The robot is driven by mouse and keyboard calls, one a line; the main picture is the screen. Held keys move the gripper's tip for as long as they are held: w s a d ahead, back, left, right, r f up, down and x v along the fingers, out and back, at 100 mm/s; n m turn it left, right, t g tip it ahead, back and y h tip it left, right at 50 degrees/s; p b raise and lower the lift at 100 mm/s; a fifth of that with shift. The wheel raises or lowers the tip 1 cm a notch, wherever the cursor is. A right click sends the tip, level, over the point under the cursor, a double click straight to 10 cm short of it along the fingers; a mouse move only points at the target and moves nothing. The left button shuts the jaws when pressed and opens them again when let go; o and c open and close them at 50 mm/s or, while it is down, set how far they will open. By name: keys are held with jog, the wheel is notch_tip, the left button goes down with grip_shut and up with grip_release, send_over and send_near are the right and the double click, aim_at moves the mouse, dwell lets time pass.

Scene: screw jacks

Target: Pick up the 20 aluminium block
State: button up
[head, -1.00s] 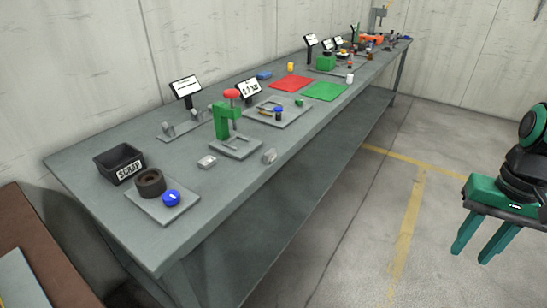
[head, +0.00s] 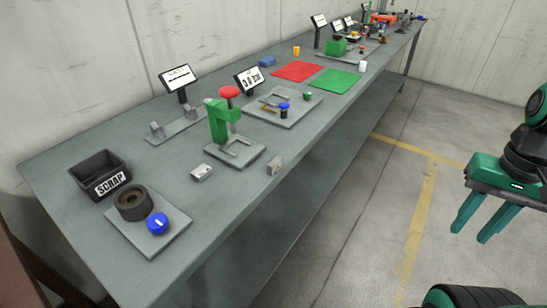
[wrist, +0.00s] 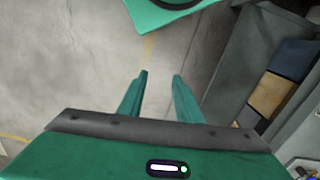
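Two small silvery blocks lie on the grey workbench (head: 95,225). The other block (head: 275,165) stands near the front edge, right of the press base. Any marking is too small to read, so I cannot tell which is the 20 aluminium block. My gripper (head: 470,235) is at the right of the head view, over the floor and well away from the bench. Its two fingers are apart and empty, as the wrist view (wrist: 160,76) also shows.
A black scrap bin (head: 88,182), a plate with a dark ring (head: 133,202) and a blue knob (head: 157,223) stand at the near end. A tray (head: 268,112), red mat (head: 297,71) and green mat (head: 337,80) lie farther along. The floor (head: 345,210) beside the bench is clear.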

jog(key=shift+o, duration=0.4)
jog(key=shift+w, duration=0.15)
jog(key=o, duration=0.5)
jog(key=shift+s+r, duration=0.2)
jog(key=shift+o, duration=0.9)
jog(key=w+a+r+n+t, duration=0.1)
jog(key=w+a+n, duration=0.4)
jog(key=w, duration=0.5)
jog(key=shift+w+r, duration=0.15)
jog(key=shift+r, duration=0.4)
jog(key=n+t+y, duration=0.2)
jog(key=n+y, duration=0.1)
jog(key=n, duration=0.9)
send_near(276, 161)
jog(key=shift+y, duration=0.3)
jog(key=shift+d+x, duration=0.2)
jog(key=shift+x, duration=4.35)
